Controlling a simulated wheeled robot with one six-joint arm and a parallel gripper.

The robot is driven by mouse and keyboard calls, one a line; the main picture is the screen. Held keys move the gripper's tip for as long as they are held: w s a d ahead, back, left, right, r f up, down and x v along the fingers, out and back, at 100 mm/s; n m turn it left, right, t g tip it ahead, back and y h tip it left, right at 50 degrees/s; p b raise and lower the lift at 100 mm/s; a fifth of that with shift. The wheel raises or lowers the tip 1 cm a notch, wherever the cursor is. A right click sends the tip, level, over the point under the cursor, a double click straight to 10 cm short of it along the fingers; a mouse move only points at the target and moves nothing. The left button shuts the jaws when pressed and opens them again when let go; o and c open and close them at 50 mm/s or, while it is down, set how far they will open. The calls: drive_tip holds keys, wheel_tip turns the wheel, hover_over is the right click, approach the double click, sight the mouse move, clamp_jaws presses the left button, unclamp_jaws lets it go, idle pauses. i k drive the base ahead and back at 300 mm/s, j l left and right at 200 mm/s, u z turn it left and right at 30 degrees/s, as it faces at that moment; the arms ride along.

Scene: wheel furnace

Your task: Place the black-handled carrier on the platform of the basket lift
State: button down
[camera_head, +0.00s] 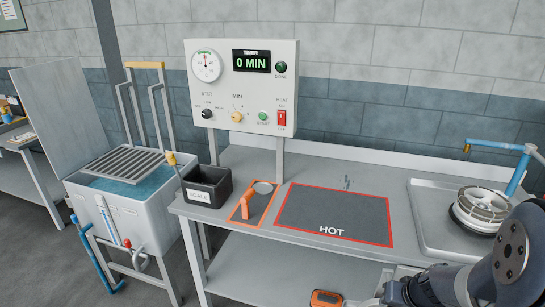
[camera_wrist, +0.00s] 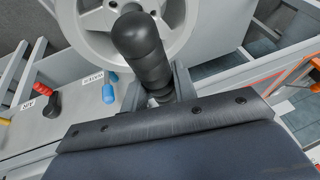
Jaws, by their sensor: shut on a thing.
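The black handle of the carrier (camera_wrist: 140,50) stands up in the middle of the wrist view. My gripper (camera_wrist: 158,90) is shut on it near its lower end. A grey spoked wheel (camera_wrist: 95,18) shows behind the handle; I cannot tell whether it is joined to the carrier. The rest of the carrier is hidden. In the head view my arm is at the lower right, and the gripper is out of that picture. The basket lift (camera_head: 145,65) stands at the left, with its slatted grey platform (camera_head: 125,163) over a tank of blue liquid (camera_head: 88,210).
A bench holds a HOT plate (camera_head: 335,214), an orange-outlined pad (camera_head: 258,205) and a SCALE bin (camera_head: 207,185). A control box (camera_head: 243,92) stands behind. Red (camera_wrist: 44,92) and blue (camera_wrist: 108,92) handles show in the wrist view.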

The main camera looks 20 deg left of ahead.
sight(119, 167)
drive_tip(key=j+u, duration=0.1)
drive_tip(key=j, duration=0.55)
drive_tip(key=i+j+u, duration=0.1)
drive_tip(key=j, duration=0.55)
drive_tip(key=i+j+u, duration=0.1)
drive_tip(key=j, duration=0.55)
drive_tip(key=i+j, duration=0.2)
drive_tip(key=j, duration=0.4)
drive_tip(key=i+j+u, duration=0.15)
drive_tip(key=j, duration=0.5)
drive_tip(key=i+j+u, duration=0.1)
drive_tip(key=j, duration=0.5)
drive_tip(key=i+j+u, duration=0.1)
drive_tip(key=i+j, duration=0.15)
drive_tip(key=j, duration=0.35)
drive_tip(key=i+j+u, duration=0.1)
drive_tip(key=j, duration=0.5)
drive_tip(key=i, duration=0.1)
